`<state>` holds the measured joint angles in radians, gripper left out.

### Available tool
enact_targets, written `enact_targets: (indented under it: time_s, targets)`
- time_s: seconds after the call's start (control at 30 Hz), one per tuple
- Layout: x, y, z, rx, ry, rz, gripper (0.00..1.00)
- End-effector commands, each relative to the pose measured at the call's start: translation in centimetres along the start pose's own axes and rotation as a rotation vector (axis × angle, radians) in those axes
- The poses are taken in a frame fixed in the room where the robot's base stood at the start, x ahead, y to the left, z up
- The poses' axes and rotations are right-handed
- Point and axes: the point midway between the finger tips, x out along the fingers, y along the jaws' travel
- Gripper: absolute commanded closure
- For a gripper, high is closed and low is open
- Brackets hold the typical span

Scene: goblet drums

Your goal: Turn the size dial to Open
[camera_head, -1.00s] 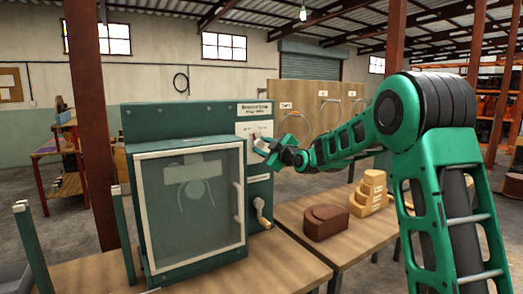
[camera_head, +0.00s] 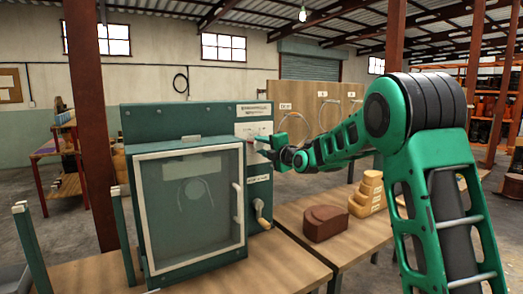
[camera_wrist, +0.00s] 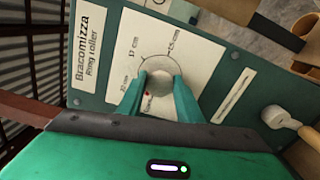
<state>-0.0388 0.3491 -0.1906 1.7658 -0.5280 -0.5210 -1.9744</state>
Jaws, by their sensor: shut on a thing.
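The size dial (camera_wrist: 160,82) is a round pale knob on a white plate, seen in the wrist view. Labels around it include 17 cm, 25 cm and 32 cm. A small red mark shows at the knob's lower left, beside a label too small to read. My gripper (camera_wrist: 158,88) is shut on the knob, with one green finger on each side. In the head view my gripper (camera_head: 262,144) reaches the white plate (camera_head: 254,129) at the machine's upper right; the knob is mostly hidden there.
The green roller machine (camera_head: 155,125) has a clear guard door (camera_head: 190,200) with a white handle. A crank (camera_head: 262,213) sticks out below the dial. Brown (camera_head: 325,223) and yellow stepped blocks (camera_head: 369,194) stand on the bench at right. A board with hoops stands behind.

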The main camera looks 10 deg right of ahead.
Motion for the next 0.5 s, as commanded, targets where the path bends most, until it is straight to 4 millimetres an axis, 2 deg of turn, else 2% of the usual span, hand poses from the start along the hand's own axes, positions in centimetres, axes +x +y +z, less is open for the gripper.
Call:
enact_targets:
  time_s: [0.2,0.5]
  targets:
    - [0.04,-0.42,-0.38,-0.160,0.007,-0.008,0.90]
    - [0.04,-0.50,-0.45,-0.297,0.009,-0.009,0.90]
